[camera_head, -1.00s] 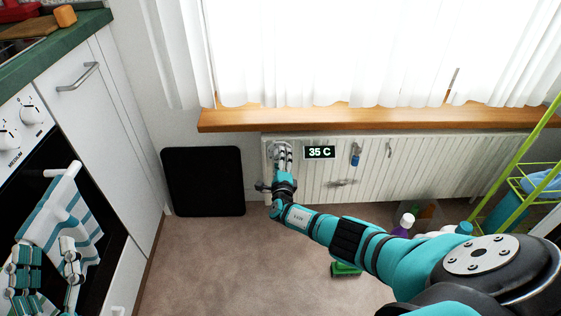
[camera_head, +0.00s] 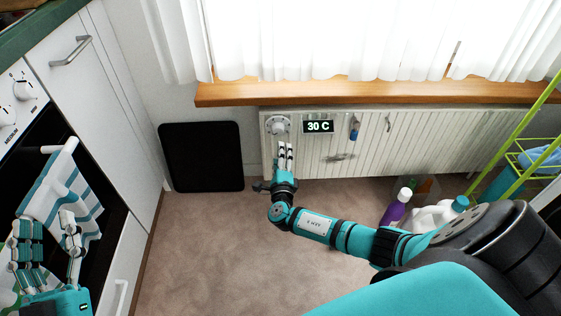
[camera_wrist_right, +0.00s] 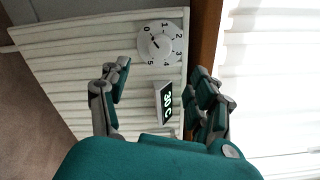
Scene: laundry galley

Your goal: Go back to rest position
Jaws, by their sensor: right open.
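My right gripper (camera_head: 286,153) is in front of the white radiator (camera_head: 440,160), a little below its dial (camera_head: 278,126) in the head view and apart from it. In the right wrist view my right gripper (camera_wrist_right: 160,76) is open and empty, with the numbered dial (camera_wrist_right: 157,43) beyond its fingers.
The towel hangs at the black oven front below white knobs (camera_head: 23,90). A black panel (camera_head: 201,157) leans on the wall. A purple bottle (camera_head: 396,207) and a white jug (camera_head: 437,213) stand right, near a green rack (camera_head: 512,152).

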